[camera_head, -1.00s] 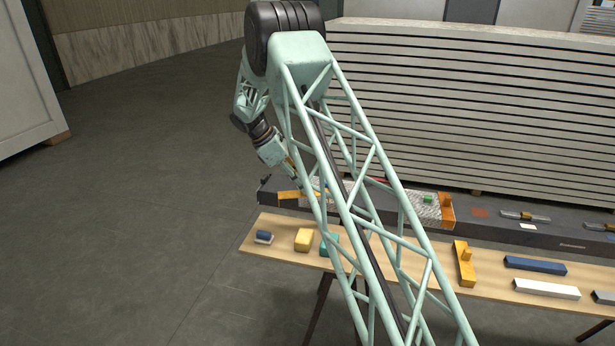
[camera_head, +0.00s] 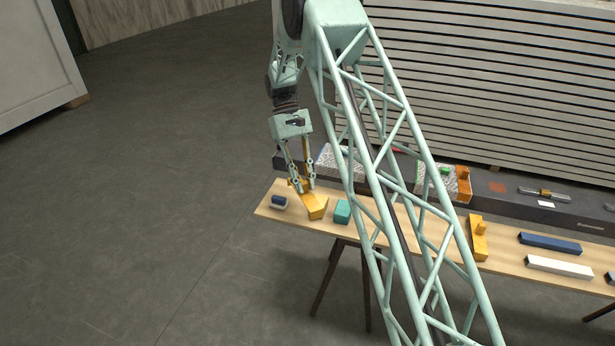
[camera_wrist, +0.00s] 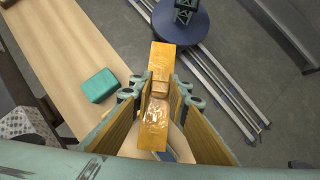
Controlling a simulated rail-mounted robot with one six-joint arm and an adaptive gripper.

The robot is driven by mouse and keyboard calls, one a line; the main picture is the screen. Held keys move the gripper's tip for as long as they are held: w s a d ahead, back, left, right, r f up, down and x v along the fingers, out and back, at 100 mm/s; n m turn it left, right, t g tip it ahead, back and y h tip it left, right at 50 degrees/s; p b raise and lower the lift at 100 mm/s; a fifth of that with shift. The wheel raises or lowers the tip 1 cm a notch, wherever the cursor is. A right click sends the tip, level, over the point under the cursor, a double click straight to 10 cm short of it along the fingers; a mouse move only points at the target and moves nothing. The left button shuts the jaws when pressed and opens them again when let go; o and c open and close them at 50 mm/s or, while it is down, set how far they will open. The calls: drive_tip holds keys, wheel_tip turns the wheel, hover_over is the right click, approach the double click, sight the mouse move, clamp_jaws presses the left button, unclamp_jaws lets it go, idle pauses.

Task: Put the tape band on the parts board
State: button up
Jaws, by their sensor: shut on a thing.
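The tape band is a glossy amber strip with a raised tab (camera_wrist: 152,132). My gripper (camera_wrist: 160,92) is shut on the tab, with a finger on either side. In the head view my gripper (camera_head: 302,183) holds the tape band (camera_head: 297,187) over the left part of the parts board. The parts board (camera_head: 503,256) is a long pale wooden plank on trestles. A yellow block (camera_head: 316,207) stands close to the band in that view. I cannot tell whether the band touches it or the board.
Another amber tabbed piece (camera_head: 478,240), a blue bar (camera_head: 550,244) and a white bar (camera_head: 558,265) lie farther right. A dark beam (camera_head: 512,205) runs behind the board.

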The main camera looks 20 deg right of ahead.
sight(304, 194)
drive_tip(key=shift+s+a+m, duration=0.25)
drive_tip(key=shift+s+m, duration=0.15)
drive_tip(key=shift+s+a+f+y, duration=0.1)
drive_tip(key=shift+a+f+y, duration=0.1)
drive_tip(key=shift+f+y, duration=0.1)
drive_tip(key=shift+f+b, duration=1.55)
drive_tip(key=shift+b, duration=0.2)
drive_tip(key=shift+d, duration=0.15)
